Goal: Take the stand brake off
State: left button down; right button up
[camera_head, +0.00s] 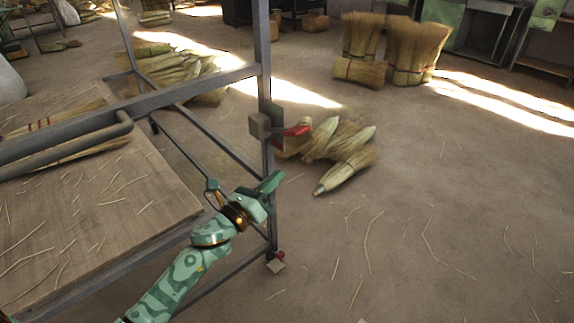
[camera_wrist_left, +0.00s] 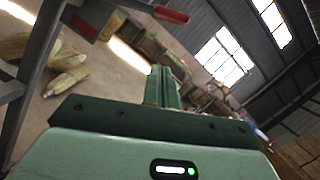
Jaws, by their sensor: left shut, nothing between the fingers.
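The stand (camera_head: 262,60) is a grey metal frame around a wooden board. A lever with a red grip (camera_head: 297,130) sticks out to the right from a grey block (camera_head: 260,125) on its upright post. The red grip also shows at the top of the left wrist view (camera_wrist_left: 171,14). A small red part (camera_head: 281,255) sits at the foot of the post; I cannot tell which of these is the brake. My left gripper (camera_head: 271,182) is shut and empty, below the red grip and apart from it. Its fingers show in the left wrist view (camera_wrist_left: 162,86). My right gripper is not in view.
The wooden board (camera_head: 110,200) on the left carries loose straws. Straw bundles (camera_head: 335,150) lie on the floor behind the post, and taller bundles (camera_head: 395,45) stand farther back. The floor (camera_head: 450,200) to the right is clear except for scattered straws.

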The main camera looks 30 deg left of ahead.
pick_arm(q)
jog(key=shift+v, duration=1.05)
jog(key=shift+w+f, duration=0.1)
